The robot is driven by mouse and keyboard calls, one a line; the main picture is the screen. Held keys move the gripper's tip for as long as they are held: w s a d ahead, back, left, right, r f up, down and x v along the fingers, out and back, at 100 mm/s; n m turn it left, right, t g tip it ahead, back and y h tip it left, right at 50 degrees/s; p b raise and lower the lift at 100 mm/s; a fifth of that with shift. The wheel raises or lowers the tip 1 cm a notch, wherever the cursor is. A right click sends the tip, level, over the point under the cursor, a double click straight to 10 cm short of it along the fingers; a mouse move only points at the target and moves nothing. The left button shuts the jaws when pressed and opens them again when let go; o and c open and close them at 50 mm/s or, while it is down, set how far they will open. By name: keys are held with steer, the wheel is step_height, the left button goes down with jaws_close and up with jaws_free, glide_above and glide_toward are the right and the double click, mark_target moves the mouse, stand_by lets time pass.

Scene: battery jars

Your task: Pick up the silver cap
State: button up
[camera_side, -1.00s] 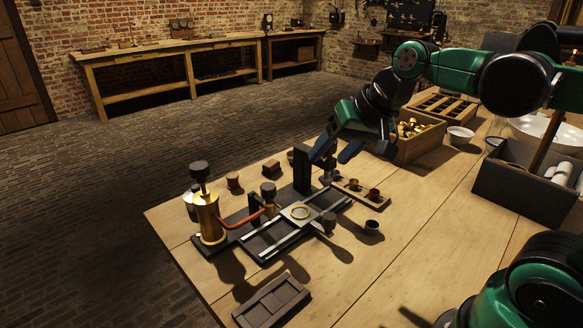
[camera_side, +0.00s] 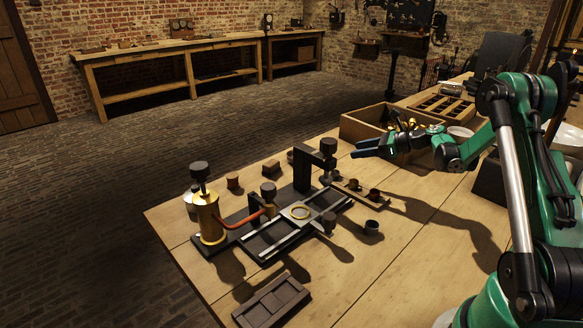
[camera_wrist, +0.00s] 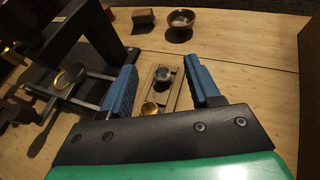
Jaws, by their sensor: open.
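In the side view the tray (camera_side: 341,186) holds small dark cups; I cannot tell which is silver. My gripper (camera_side: 362,148) is open and empty, above the table and apart from the tray. In the wrist view the blue fingers of my gripper (camera_wrist: 162,68) frame the tray, with the silver cap between them in the picture.
A black press with a tall post (camera_side: 302,168) and a brass ring (camera_side: 300,212) stands left of the tray. A brass cylinder (camera_side: 208,218) stands farther left. A wooden box (camera_side: 364,124) is behind.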

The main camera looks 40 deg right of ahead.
glide_toward(333, 172)
steer(key=shift+w+a+f, duration=0.1)
steer(key=shift+w+a, duration=0.25)
steer(key=shift+w, duration=0.15)
steer(key=shift+w+a+f, duration=0.15)
steer(key=shift+w+a, duration=0.2)
steer(key=shift+w, duration=0.2)
steer(key=shift+w+a+f, duration=0.1)
steer(key=shift+w+f, duration=0.1)
steer(key=x, duration=0.5)
jaws_close()
